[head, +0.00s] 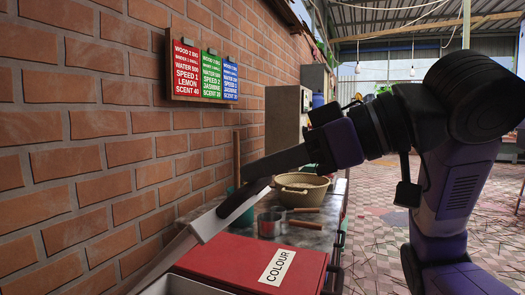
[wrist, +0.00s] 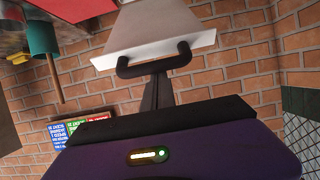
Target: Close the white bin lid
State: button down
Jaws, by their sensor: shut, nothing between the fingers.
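The white bin lid (head: 207,226) stands raised and tilted near the brick wall in the head view, seen almost edge-on. In the wrist view the white lid (wrist: 155,32) fills the top middle, with a black bar handle (wrist: 153,61) along its lower edge. My gripper (wrist: 160,80) is shut and empty, its dark fingers pointing at the handle. The fingertips overlap the handle in the picture; I cannot tell whether they touch it. Part of the white bin (head: 175,286) shows at the bottom edge of the head view; its inside is mostly hidden.
A red box lid labelled COLOUR (head: 243,262) lies beside the white bin. The brick wall (head: 90,170) rises close on the left, with a sign board (head: 203,72). Open floor lies right.

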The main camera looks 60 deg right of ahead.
notch_tip(320, 180, up, 20)
jog(key=p, duration=0.5)
jog(key=shift+p, duration=0.35)
jog(key=shift+d, duration=0.1)
